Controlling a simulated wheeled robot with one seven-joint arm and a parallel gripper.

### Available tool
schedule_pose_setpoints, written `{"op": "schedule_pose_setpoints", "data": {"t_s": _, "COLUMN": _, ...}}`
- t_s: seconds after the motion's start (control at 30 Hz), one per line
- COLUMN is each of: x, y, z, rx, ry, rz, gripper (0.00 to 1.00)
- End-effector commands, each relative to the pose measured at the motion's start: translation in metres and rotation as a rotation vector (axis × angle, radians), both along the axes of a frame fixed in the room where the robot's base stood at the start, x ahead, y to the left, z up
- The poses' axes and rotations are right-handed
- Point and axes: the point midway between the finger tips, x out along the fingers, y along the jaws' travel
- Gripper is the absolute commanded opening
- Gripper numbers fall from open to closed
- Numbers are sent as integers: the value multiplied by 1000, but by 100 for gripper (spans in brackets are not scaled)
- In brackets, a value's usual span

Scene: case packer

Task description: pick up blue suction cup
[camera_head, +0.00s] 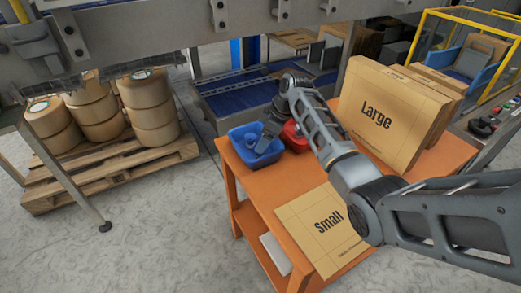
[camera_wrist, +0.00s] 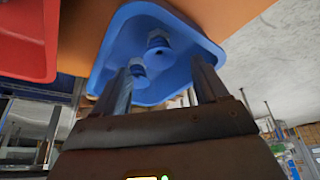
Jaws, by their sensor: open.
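A blue bin (camera_head: 250,161) stands on the orange table, and it fills the top middle of the wrist view (camera_wrist: 110,50). Two blue suction cups show inside it in the wrist view, one farther up (camera_wrist: 159,40) and one lower to the left (camera_wrist: 137,68), close to the left finger. My gripper (camera_wrist: 162,78) is open, with its two fingers apart and pointing into the bin. Nothing shows held between them. In the head view my gripper (camera_head: 268,134) is over the bin and partly hides its contents.
A red bin (camera_head: 295,136) stands right beside the blue one, partly behind my arm. The orange table (camera_head: 254,187) also bears a flat "Small" carton (camera_head: 318,222) and upright "Large" cartons (camera_head: 385,112). A pallet (camera_head: 125,168) with tape rolls is at the left.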

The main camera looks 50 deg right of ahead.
Motion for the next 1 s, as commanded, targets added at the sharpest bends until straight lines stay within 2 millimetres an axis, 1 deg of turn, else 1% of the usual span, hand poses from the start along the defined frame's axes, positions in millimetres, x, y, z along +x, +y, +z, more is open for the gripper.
{"op": "schedule_pose_setpoints", "data": {"t_s": 0.3, "x": 14, "y": 8, "z": -38, "rx": 1, "ry": 2, "rz": -1, "gripper": 73}}
{"op": "schedule_pose_setpoints", "data": {"t_s": 0.4, "x": 17, "y": 9, "z": -46, "rx": 0, "ry": 1, "rz": -1, "gripper": 73}}
{"op": "schedule_pose_setpoints", "data": {"t_s": 0.5, "x": 18, "y": 10, "z": -49, "rx": 0, "ry": 0, "rz": -1, "gripper": 73}}
{"op": "schedule_pose_setpoints", "data": {"t_s": 0.7, "x": 18, "y": 10, "z": -50, "rx": -1, "ry": -2, "rz": -2, "gripper": 72}}
{"op": "schedule_pose_setpoints", "data": {"t_s": 1.0, "x": 18, "y": 10, "z": -49, "rx": 0, "ry": -1, "rz": -1, "gripper": 43}}
